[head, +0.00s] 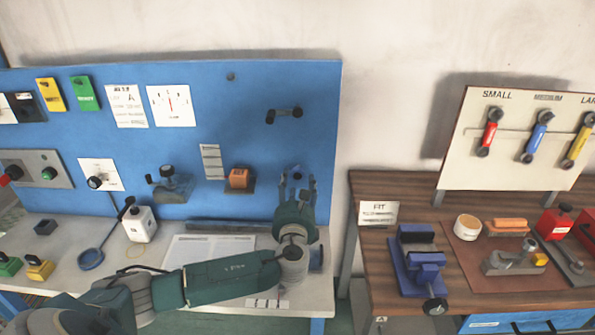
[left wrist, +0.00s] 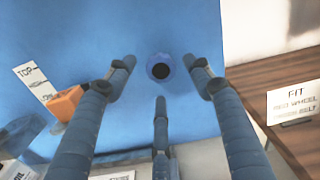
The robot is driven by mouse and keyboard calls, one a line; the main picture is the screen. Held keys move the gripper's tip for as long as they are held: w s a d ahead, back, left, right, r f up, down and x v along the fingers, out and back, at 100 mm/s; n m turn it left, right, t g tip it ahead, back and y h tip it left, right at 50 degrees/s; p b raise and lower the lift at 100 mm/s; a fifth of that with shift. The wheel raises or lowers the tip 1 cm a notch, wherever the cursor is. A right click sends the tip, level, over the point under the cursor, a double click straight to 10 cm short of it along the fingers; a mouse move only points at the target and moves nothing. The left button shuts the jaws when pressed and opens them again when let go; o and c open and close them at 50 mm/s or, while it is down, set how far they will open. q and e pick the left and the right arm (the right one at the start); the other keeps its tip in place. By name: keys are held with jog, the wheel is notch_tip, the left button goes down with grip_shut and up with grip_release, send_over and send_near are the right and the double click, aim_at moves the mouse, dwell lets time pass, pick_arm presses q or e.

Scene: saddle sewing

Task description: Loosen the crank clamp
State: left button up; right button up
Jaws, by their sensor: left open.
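My left gripper (head: 297,182) is open and empty in front of the lower right of the blue panel. In the left wrist view its fingers (left wrist: 161,78) are spread around a round blue boss with a dark centre (left wrist: 161,67) on the panel. I cannot tell how far the fingertips are from it, and see no contact. A dark crank-like arm with knobbed ends (head: 284,114) is on the panel above the gripper. I cannot tell for sure which of these belongs to the crank clamp. My right gripper is not in view.
An orange block (head: 239,178) sits on the panel left of my gripper; it also shows in the left wrist view (left wrist: 67,103). A wooden bench (head: 395,288) at right holds a blue vise (head: 420,262). Red, blue and yellow cranks (head: 540,137) hang on a white board (head: 472,165).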

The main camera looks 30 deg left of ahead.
aim_at(297, 176)
pick_arm(q)
jog(key=shift+p+x, duration=0.45)
jog(key=shift+x, duration=2.15)
jog(key=shift+f, duration=0.1)
jog(key=c, duration=1.2)
